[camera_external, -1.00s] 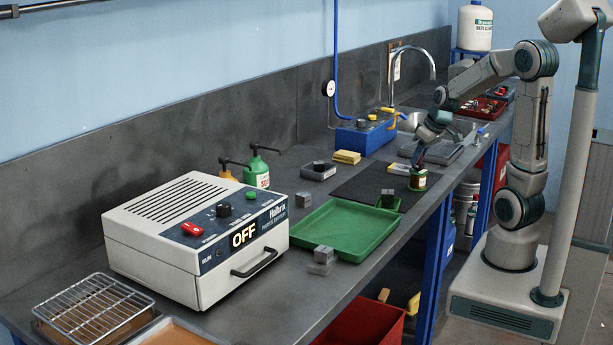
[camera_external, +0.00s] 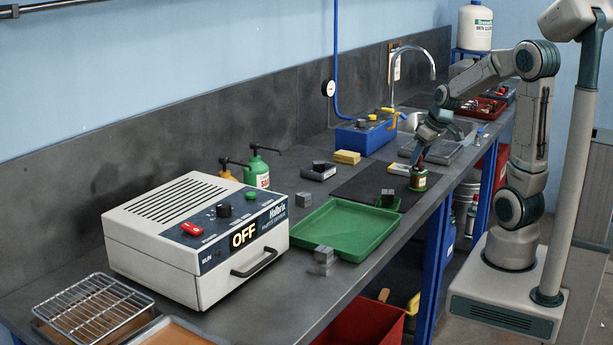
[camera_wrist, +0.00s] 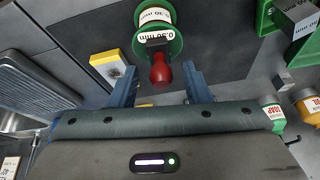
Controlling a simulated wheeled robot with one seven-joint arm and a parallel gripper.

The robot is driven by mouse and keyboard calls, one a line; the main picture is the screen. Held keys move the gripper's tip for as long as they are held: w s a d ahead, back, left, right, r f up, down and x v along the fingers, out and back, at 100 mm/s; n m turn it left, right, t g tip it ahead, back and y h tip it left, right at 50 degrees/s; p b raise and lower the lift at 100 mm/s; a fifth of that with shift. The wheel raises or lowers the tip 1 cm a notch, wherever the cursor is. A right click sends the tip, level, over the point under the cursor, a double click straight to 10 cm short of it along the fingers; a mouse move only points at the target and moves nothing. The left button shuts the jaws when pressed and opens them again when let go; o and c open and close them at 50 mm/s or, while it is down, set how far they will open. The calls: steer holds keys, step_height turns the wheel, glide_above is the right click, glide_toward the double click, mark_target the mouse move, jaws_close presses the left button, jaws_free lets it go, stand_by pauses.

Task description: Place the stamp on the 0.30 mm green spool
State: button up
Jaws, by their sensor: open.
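A green-flanged spool (camera_wrist: 155,20) with a white label reading 0.30 mm is at the top of the wrist view. It also shows on the dark mat in the external view (camera_external: 418,182). The stamp has a red knob handle (camera_wrist: 160,73) and a dark base (camera_wrist: 157,43). Its base overlaps the spool's near rim in the wrist view and appears to rest on the spool; exact contact is unclear. My gripper (camera_wrist: 160,85) is open, its blue fingers apart on either side of the red knob, with gaps visible. In the external view my gripper (camera_external: 417,161) is just above the spool.
A yellow pad with a smudged white top (camera_wrist: 108,65) lies beside the spool.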

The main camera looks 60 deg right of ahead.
steer(key=v, duration=1.1)
steer(key=s+a+f+g, duration=0.1)
steer(key=s+a+f, duration=0.2)
steer(key=a, duration=0.5)
steer(key=s+a+f+n, duration=0.1)
steer(key=s+a+f, duration=0.3)
steer(key=a, duration=0.3)
steer(key=shift+a+f+n+g, duration=0.3)
steer(key=shift+a+f+g, duration=0.1)
steer(key=shift+f, duration=0.35)
steer(key=shift+s, duration=0.1)
